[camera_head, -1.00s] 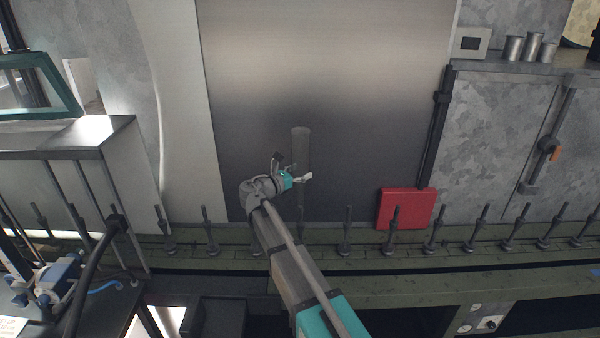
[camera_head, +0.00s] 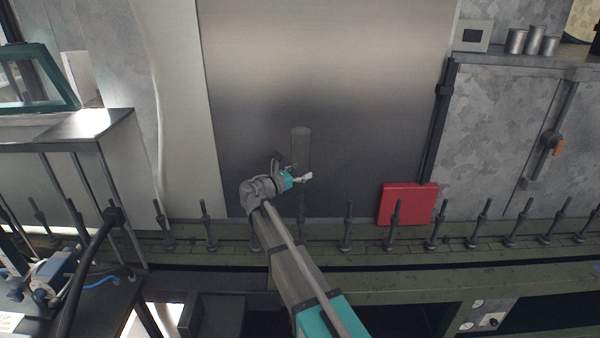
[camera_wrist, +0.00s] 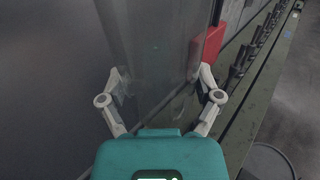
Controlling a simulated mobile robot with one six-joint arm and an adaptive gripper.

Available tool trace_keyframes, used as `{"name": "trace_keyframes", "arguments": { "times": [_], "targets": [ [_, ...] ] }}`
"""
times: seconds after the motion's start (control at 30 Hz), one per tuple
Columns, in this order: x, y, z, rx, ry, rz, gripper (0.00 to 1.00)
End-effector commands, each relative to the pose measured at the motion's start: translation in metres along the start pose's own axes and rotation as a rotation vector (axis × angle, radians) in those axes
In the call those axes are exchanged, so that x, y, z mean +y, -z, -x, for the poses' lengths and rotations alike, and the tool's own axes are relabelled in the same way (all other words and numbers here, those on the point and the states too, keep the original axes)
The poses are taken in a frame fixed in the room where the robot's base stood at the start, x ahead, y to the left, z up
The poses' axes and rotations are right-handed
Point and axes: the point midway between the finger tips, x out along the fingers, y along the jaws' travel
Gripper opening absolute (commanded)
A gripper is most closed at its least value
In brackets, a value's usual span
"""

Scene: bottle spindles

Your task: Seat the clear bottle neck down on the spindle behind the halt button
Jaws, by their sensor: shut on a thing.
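The clear bottle (camera_head: 301,146) is upright with its wide, blunt end up. Its lower part is partly hidden by my gripper (camera_head: 294,177). In the wrist view the see-through bottle (camera_wrist: 150,45) stands between the two pale fingers of my gripper (camera_wrist: 161,92), which is shut on it. A row of dark spindles (camera_head: 347,228) stands on the green rail; one shows faintly below the bottle. I cannot tell the gap between them. A control box with small round buttons (camera_head: 490,321) is at the bottom right; I cannot tell which is the halt button.
A red box (camera_head: 407,204) stands behind the spindles, right of the bottle; it also shows in the wrist view (camera_wrist: 208,45). A steel panel (camera_head: 330,60) is behind the bottle. A dark bench with a blue device (camera_head: 55,270) is at lower left. The green rail (camera_head: 400,263) crosses the view.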

Motion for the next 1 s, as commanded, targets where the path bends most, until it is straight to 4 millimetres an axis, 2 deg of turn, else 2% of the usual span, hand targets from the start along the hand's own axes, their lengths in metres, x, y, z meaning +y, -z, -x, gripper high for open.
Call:
{"name": "trace_keyframes", "arguments": {
  "times": [0.33,1.0],
  "targets": [
    [0.000,0.018,0.000,-0.001,0.000,0.000,0.21],
    [-0.001,0.022,-0.001,-0.001,0.001,0.000,0.21]
  ]
}}
